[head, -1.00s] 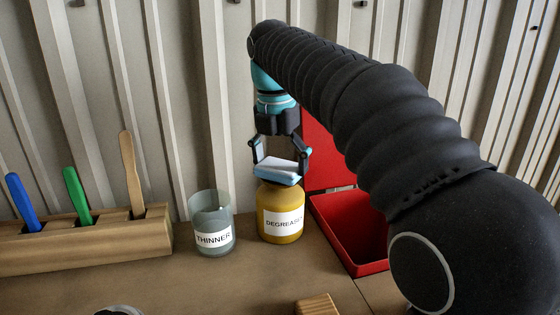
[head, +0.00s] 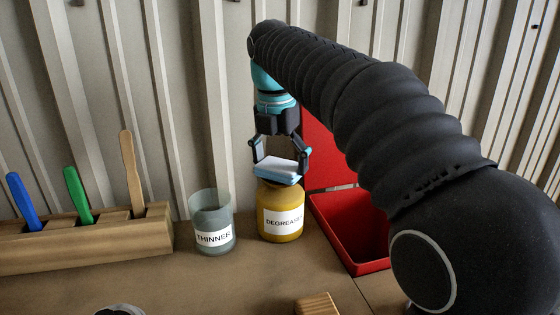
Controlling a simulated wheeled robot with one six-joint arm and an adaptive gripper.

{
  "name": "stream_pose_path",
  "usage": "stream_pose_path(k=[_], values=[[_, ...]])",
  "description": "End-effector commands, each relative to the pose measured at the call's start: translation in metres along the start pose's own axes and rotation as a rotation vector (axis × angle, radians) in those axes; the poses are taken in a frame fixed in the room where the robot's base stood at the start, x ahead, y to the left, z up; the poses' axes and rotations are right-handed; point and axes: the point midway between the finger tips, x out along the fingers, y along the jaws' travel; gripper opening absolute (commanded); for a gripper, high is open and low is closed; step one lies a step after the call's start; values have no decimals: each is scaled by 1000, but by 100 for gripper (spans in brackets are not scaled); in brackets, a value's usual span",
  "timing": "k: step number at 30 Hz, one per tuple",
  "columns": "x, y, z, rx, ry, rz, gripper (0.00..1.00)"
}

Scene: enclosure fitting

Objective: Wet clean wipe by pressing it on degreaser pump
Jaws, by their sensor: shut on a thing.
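The degreaser pump is a yellow jar (head: 281,228) with a white label, standing upright on the bench in the head view. My gripper (head: 279,165) is directly above it, pointing down. It is shut on a white wipe (head: 278,166) with a light blue underside. The wipe sits at the jar's top and seems to touch it, though the exact contact cannot be told. The wipe hides the jar's top.
A grey glass jar labelled THINNER (head: 212,235) stands just left of the degreaser. A red open bin (head: 350,262) is close on the right. A wooden rack (head: 85,243) with blue, green and wooden tools is at left. A small wooden block (head: 317,304) lies in front.

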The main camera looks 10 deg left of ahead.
Motion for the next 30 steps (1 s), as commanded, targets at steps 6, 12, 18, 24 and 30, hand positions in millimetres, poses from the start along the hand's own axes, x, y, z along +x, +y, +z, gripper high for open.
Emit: stream_pose_path(k=[6, 12, 18, 24, 30], values=[[-4, 0, 1, 0, 1, -1, 65], [-18, 0, 3, 0, 1, -1, 65], [-32, 0, 4, 0, 0, 0, 65], [-45, 0, 6, 0, 0, 0, 65], [-60, 1, 8, 0, -1, 1, 65]])
